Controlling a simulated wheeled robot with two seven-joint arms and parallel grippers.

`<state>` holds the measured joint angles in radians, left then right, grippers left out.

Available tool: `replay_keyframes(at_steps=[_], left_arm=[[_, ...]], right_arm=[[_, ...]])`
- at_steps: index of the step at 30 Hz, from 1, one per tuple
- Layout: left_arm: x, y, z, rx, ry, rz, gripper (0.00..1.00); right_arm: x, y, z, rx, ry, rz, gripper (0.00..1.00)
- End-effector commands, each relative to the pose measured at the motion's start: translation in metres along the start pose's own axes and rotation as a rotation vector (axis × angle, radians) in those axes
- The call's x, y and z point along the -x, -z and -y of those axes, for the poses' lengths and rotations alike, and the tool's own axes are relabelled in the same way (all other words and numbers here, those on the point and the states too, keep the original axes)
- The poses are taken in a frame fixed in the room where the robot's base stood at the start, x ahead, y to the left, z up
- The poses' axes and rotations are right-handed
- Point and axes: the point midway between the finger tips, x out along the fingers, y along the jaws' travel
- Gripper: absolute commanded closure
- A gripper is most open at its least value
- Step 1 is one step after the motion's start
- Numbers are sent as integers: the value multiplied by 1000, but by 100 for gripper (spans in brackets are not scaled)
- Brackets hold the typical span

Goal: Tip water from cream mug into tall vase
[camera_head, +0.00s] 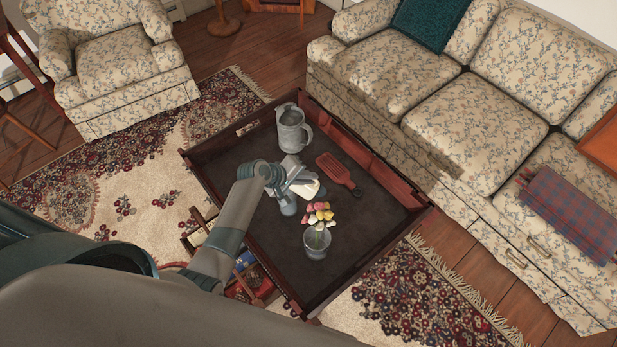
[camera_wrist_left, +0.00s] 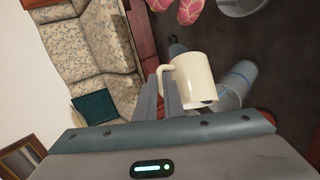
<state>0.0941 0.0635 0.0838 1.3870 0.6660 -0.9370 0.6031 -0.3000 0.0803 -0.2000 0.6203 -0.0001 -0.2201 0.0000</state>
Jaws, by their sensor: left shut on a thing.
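The cream mug (camera_wrist_left: 195,80) is in my left gripper (camera_wrist_left: 163,95), whose fingers are shut on its handle. In the head view the mug (camera_head: 311,190) is partly hidden by my left gripper (camera_head: 297,185), above the dark tray table. The mug's inside and any water cannot be made out. A grey-blue, see-through upright vessel, seemingly the tall vase (camera_head: 288,206), stands close beside and below the gripper. In the wrist view this vessel (camera_wrist_left: 237,80) is just right of the mug, partly behind it. My right gripper is not in view.
A grey pitcher (camera_head: 291,129) stands at the back of the tray table (camera_head: 365,238). A red slotted utensil (camera_head: 338,172) lies right of the mug. A small pot (camera_head: 317,241) with flowers (camera_head: 320,215) stands in front. Raised rims edge the table; its front right is clear.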

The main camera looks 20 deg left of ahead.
Motion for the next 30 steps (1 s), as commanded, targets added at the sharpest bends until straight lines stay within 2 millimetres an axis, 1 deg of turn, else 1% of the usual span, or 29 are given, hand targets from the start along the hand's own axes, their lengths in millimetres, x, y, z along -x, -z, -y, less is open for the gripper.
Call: replay_keyframes(at_steps=[30], left_arm=[[10,9,-2,62,-64,59,100]], right_arm=[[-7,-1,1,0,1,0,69]])
